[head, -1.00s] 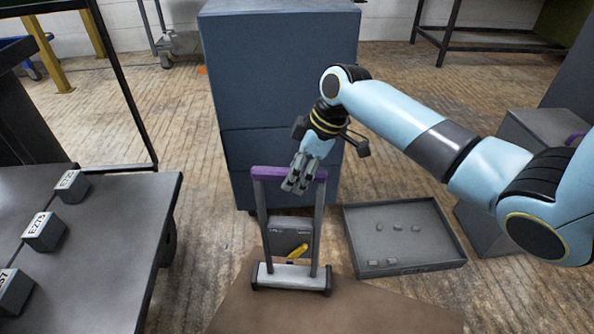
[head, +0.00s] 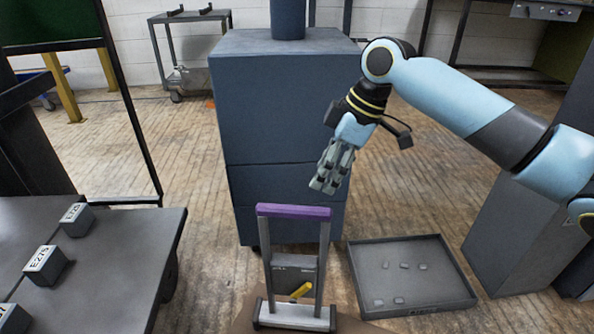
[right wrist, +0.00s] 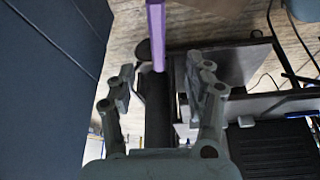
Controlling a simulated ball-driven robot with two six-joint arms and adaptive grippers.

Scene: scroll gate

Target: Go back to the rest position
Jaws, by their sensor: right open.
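My right gripper (head: 328,182) is open and empty. In the head view it hangs above and a little right of the gate's purple top bar (head: 294,211), apart from it. The scroll gate is an upright frame with two grey posts, a grey panel (head: 293,272) with a yellow handle (head: 301,290), and a light base bar (head: 294,316). In the right wrist view the purple bar (right wrist: 156,35) shows beyond the open fingers (right wrist: 165,85). My left gripper is not in view.
A dark blue cabinet (head: 285,110) stands behind the gate. A grey tray (head: 448,298) with several small pieces lies on the right. A grey table (head: 120,260) at left carries labelled blocks, one reading E275 (head: 45,264). Wooden floor lies between.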

